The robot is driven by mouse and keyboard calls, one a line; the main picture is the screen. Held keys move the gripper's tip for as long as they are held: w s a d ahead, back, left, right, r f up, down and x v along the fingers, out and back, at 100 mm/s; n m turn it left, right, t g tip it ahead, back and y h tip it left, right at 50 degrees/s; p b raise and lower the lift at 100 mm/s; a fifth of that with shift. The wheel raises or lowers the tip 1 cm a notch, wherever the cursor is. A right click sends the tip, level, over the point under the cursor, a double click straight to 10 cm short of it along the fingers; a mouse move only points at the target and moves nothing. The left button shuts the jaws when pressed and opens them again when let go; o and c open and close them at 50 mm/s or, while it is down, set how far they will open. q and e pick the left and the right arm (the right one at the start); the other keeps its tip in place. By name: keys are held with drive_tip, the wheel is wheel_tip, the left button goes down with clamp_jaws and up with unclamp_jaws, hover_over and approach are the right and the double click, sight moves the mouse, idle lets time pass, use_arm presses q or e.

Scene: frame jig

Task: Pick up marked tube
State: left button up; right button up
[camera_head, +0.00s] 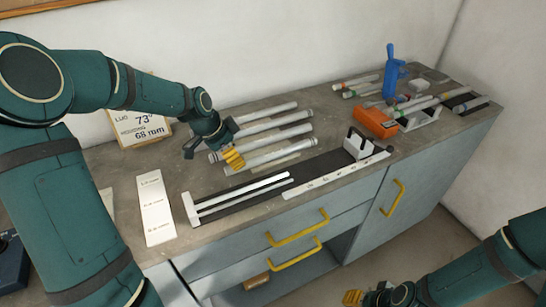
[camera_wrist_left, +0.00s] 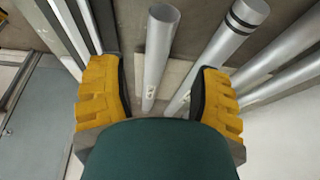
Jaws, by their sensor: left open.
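Several silver tubes (camera_head: 265,139) lie side by side on the bench behind the frame jig. My left gripper (camera_head: 212,156) is open and empty at their left ends, with a yellow finger close to the nearest tubes. In the left wrist view, a plain tube (camera_wrist_left: 157,55) runs between the open yellow fingers (camera_wrist_left: 158,92). A tube with two black bands (camera_wrist_left: 222,45) lies just right of it, its near end by the right finger. I cannot tell which tube in the head view carries the bands. My right gripper (camera_head: 364,298) hangs low before the cabinet, partly cut off.
The jig (camera_head: 245,195) with black base and pale rails lies along the front edge. An orange box (camera_head: 375,123), blue clamp (camera_head: 391,72) and more tubes fill the right. Yellow drawer handles (camera_head: 298,229) project in front.

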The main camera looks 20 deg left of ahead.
use_arm(q)
drive_tip(key=shift+d+b+x, duration=0.15)
drive_tip(key=shift+b+x, duration=0.2)
drive_tip(key=shift+x, duration=1.05)
drive_tip(key=shift+d+b+x, duration=0.15)
drive_tip(key=shift+b+x, duration=0.15)
drive_tip(key=shift+x, duration=1.05)
drive_tip(key=shift+w+r, duration=0.1)
drive_tip(key=shift+r, duration=0.05)
clamp_jaws()
